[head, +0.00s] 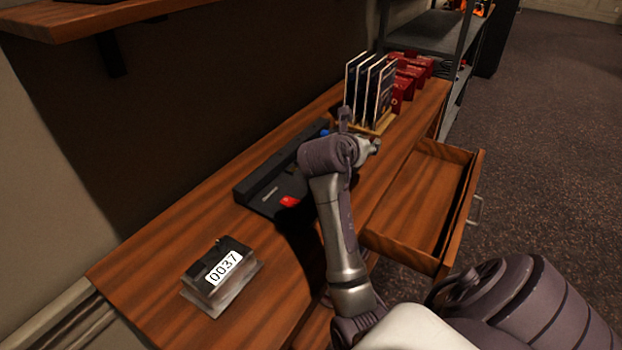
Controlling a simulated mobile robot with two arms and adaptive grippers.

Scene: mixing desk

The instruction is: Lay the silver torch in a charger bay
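A long black charger tray (262,194) lies along the back of the wooden desk. A red item (290,201) lies at its front part and a blue item (324,132) shows near its far end. My arm covers part of the tray, so I cannot tell which bays are empty. I cannot make out the silver torch. My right arm comes in from the lower right and reaches over the desk. Its gripper (368,147) is mostly hidden by the wrist, near the tray's far end, and its fingers cannot be read. My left gripper is out of view.
A wooden rack (378,124) with upright panels (368,90) stands behind the wrist, with red boxes (410,72) beyond. An open drawer (422,205) juts out from the desk front and looks empty. A block marked 0037 (222,268) sits at the near end.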

